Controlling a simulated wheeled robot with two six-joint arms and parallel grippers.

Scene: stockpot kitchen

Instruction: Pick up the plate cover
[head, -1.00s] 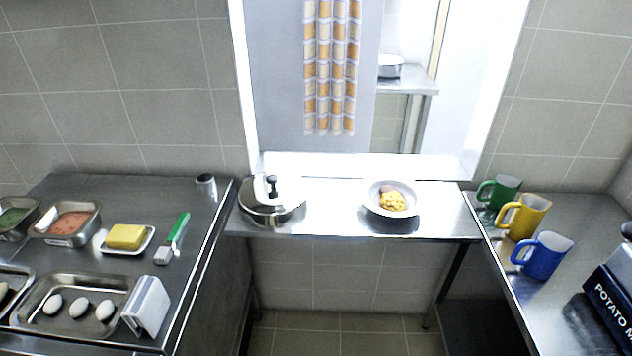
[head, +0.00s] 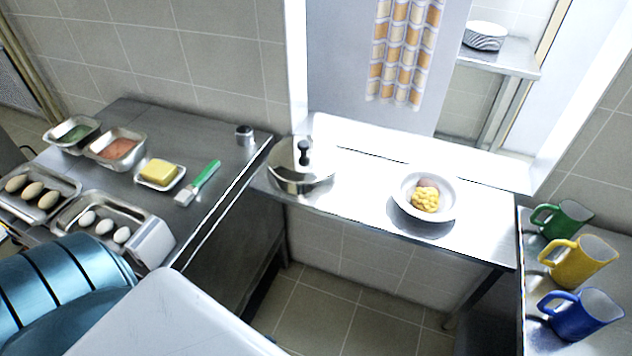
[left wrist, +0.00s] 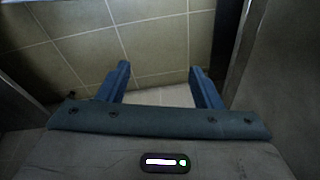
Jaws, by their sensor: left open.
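The plate cover (head: 291,180) is a shiny metal dome with a black knob on top. It sits on the left part of the steel shelf below the window opening in the head view. My left gripper (left wrist: 164,82) shows in the left wrist view, with its two blue fingers apart and nothing between them. Tiled floor and wall lie beyond the fingers, and the cover is not in that view. Neither gripper shows in the head view.
A plate of food (head: 407,214) stands on the shelf right of the cover. Green, yellow and blue mugs (head: 580,262) stand at right. The shelf between cover and plate is clear.

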